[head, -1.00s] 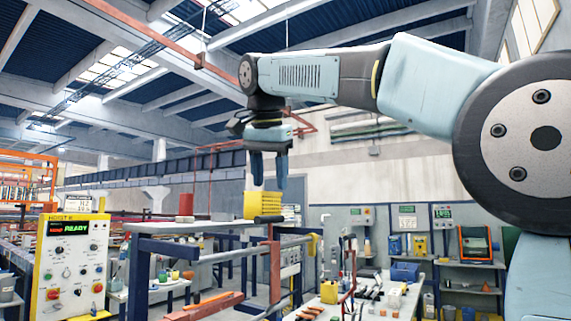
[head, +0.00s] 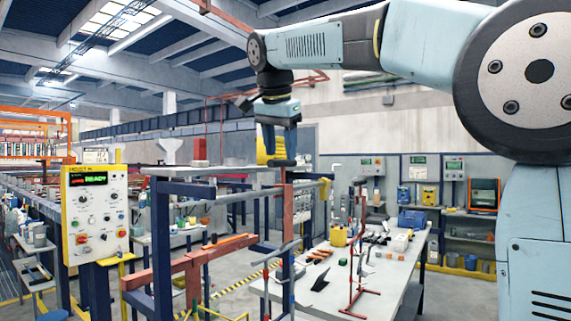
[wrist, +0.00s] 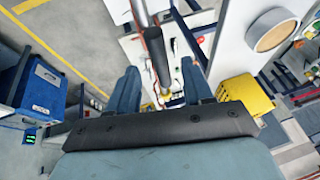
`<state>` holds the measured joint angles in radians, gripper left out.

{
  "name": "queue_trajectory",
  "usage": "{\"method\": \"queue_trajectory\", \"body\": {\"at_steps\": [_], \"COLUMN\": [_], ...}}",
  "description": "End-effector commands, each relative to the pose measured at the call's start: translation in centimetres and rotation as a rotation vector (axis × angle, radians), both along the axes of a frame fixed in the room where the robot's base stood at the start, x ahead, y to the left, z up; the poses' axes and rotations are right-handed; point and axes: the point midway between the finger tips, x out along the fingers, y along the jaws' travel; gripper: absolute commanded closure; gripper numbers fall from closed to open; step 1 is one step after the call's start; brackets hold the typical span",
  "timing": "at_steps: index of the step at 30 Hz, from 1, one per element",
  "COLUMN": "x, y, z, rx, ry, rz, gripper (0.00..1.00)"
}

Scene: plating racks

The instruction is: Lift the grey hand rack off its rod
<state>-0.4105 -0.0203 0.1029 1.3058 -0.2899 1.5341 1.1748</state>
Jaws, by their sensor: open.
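My gripper (head: 278,152) points down with its two blue fingers apart and empty. In the head view it overlaps a yellow block near the end of a raised grey shelf. In the wrist view, between the fingertips (wrist: 160,88), a pale rod with a dark sleeve (wrist: 156,55) runs down from the top edge to a yellow tip. I cannot clearly make out the grey hand rack or tell whether the fingers touch anything.
The yellow block (head: 263,150), a red cylinder (head: 200,149) and a white funnel-like thing (head: 171,149) stand on the raised shelf (head: 195,171). Red-brown bars (head: 185,266) cross below. A white control panel (head: 95,215) stands left. A cluttered worktable (head: 375,262) is at right.

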Motion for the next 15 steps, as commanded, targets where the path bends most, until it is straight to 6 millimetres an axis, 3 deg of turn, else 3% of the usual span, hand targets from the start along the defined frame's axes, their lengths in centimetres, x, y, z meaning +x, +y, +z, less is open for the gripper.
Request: {"method": "queue_trajectory", "body": {"at_steps": [6,15], "x": [1.2,1.8], "y": [-0.3,-0.4], "z": [-2.7,-4.1], "rx": [0.000,0.000], "ry": [0.001,0.001], "rz": [0.001,0.001], "gripper": [0.49,0.49]}}
